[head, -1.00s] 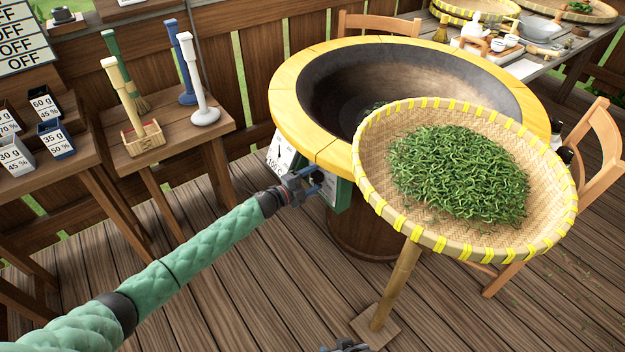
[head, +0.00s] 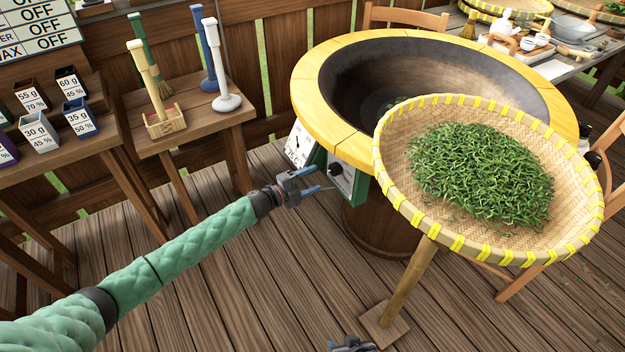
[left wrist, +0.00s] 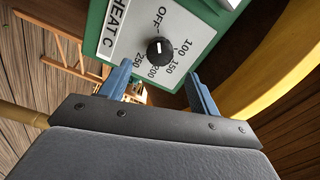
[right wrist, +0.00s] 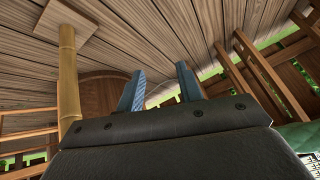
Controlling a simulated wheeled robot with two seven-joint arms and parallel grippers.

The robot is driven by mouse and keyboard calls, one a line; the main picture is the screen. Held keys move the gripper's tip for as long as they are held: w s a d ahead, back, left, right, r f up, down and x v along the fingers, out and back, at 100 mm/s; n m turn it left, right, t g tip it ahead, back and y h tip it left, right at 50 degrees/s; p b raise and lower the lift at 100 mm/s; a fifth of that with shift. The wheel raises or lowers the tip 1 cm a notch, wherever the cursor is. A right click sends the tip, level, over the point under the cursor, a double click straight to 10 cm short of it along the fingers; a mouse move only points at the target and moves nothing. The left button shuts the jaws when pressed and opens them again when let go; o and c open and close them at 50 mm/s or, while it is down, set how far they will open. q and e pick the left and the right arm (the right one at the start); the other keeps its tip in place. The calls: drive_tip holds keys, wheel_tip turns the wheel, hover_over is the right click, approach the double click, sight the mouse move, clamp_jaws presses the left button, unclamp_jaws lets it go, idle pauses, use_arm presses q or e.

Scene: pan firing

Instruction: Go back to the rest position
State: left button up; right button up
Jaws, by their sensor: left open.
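My left gripper (head: 314,181) is open and empty, left of and just apart from the green control box (head: 345,188) on the pan stand. In the left wrist view, the black heat knob (left wrist: 160,50) shows beyond the open fingers (left wrist: 158,86), on a white dial panel with OFF and temperature numbers. Its exact setting is hard to read. My right gripper (head: 352,345) only just shows at the bottom edge of the head view. In the right wrist view its two fingers (right wrist: 159,82) stand apart with nothing between them.
The wide pan (head: 330,118) with a yellow rim stands behind the box. A woven tray (head: 395,165) of green leaves on a bamboo post (head: 405,285) is at right. A small table (head: 195,115) with brushes is at back left. The floor between is clear.

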drive_tip(key=shift+r, duration=0.1)
